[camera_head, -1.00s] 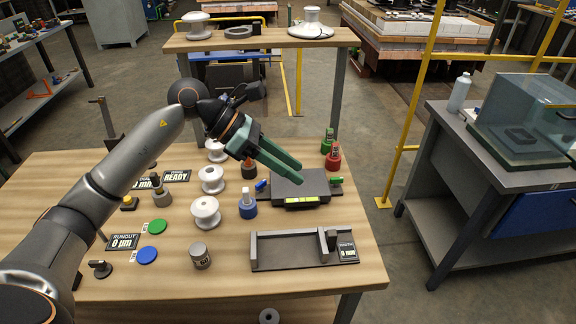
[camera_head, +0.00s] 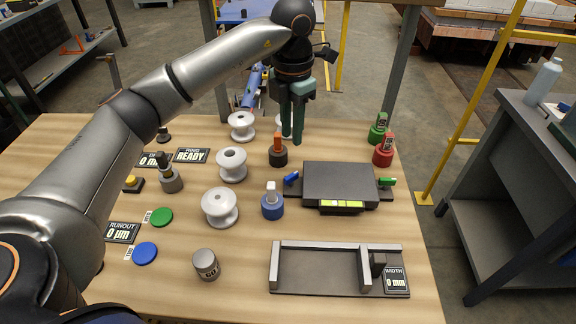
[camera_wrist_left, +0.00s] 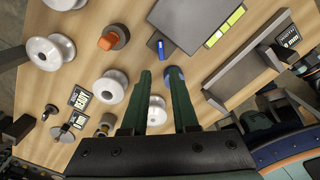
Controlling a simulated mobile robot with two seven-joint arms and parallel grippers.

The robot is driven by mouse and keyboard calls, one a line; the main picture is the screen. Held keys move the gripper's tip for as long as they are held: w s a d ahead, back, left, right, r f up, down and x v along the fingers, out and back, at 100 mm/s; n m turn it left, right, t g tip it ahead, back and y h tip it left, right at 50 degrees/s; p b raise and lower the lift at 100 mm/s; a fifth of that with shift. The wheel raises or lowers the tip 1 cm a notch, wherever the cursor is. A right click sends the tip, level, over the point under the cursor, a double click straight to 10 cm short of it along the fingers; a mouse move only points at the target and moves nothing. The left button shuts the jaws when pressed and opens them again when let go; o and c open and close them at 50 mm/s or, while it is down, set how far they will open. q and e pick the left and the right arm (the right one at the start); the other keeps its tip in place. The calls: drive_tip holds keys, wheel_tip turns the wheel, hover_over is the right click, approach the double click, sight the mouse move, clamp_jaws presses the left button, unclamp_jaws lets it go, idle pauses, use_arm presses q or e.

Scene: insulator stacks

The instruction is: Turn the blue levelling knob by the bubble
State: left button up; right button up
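The blue levelling knob (camera_head: 291,179) sticks out of the left side of a dark levelling plate (camera_head: 335,180). The yellow-green bubble strip (camera_head: 342,205) is on the plate's front edge. A green knob (camera_head: 386,182) is on its right side. My left gripper (camera_head: 291,140) points down behind the plate and to the left of its middle, beyond the blue knob and apart from it. In the left wrist view its fingers (camera_wrist_left: 160,75) are spread with nothing held between them. The blue knob (camera_wrist_left: 160,47) shows just beyond the fingertips there. My right gripper is not seen.
An orange-topped piece (camera_head: 278,152) and a blue-based piece (camera_head: 272,203) stand close to the knob. White insulators (camera_head: 220,207) stand to the left. A grey width gauge (camera_head: 320,288) lies in front. Green and red pieces (camera_head: 384,152) stand at the right.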

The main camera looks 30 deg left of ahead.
sight(291, 175)
use_arm(q)
wheel_tip(291, 175, down, 12)
drive_tip(key=shift+s+f, duration=0.1)
idle(0.5)
clamp_jaws()
